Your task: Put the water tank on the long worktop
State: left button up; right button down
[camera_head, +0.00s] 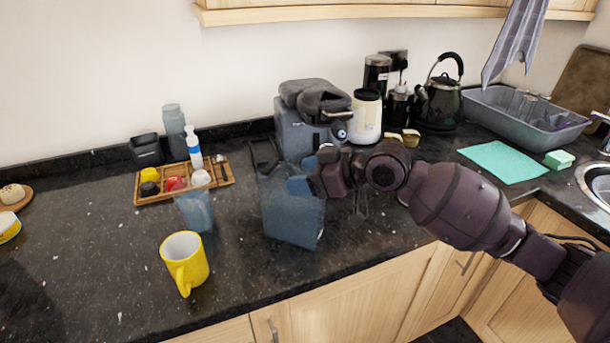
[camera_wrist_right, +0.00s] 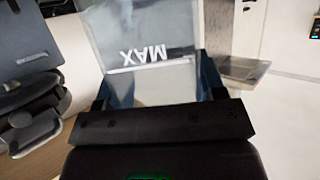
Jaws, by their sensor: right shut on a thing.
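The water tank (camera_head: 292,212) is a translucent blue-grey box, held in front of the coffee machine over the dark speckled long worktop (camera_head: 95,265). I cannot tell whether its base touches the worktop. My right gripper (camera_head: 305,184) is shut on the tank's upper right side. In the right wrist view, the tank (camera_wrist_right: 145,45) stands between the fingers of the right gripper (camera_wrist_right: 155,88), with an upside-down "MAX" mark on its wall. My left gripper is not in view.
The grey coffee machine (camera_head: 291,132) stands close behind the tank. A clear tumbler (camera_head: 194,210) and a yellow mug (camera_head: 184,262) stand left of it. A wooden tray (camera_head: 219,181) with small items lies behind them. The worktop's front left is mostly clear.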

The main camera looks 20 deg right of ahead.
dwell(0.3)
jog(key=shift+c, duration=1)
grip_release()
jog(key=v, duration=1.2)
jog(key=shift+r, duration=0.1)
